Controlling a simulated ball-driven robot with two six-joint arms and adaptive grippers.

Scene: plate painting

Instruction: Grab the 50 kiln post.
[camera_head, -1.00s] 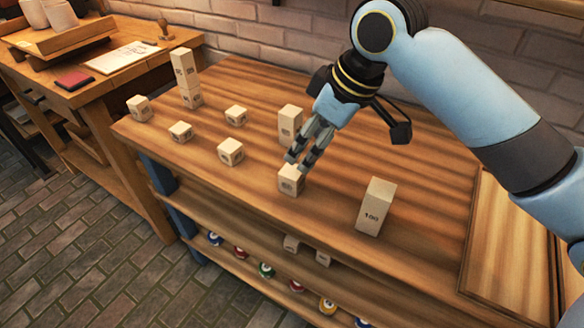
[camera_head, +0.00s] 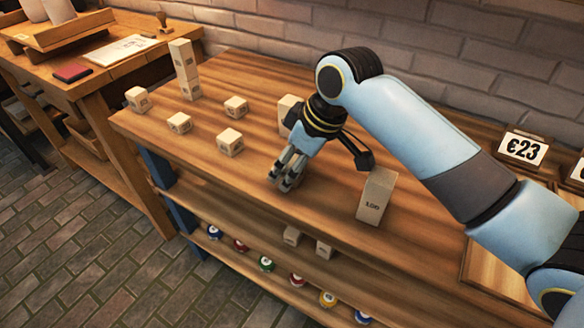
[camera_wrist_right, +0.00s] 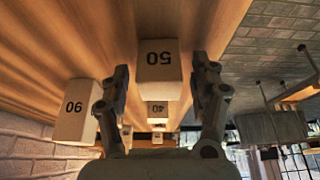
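The 50 kiln post (camera_wrist_right: 160,62) is a pale block whose number shows upside down in the right wrist view. It lies between the two fingers of my right gripper (camera_wrist_right: 160,75), with a gap visible on each side. The gripper is open. My left gripper is not in view.
The tall 100 post (camera_head: 376,197) stands right of the gripper. The 90 post (camera_wrist_right: 75,112) stands beside it, partly hidden in the head view. The 40 post (camera_wrist_right: 157,107) and several other small posts lie beyond. A stacked pair (camera_head: 184,68) stands far left.

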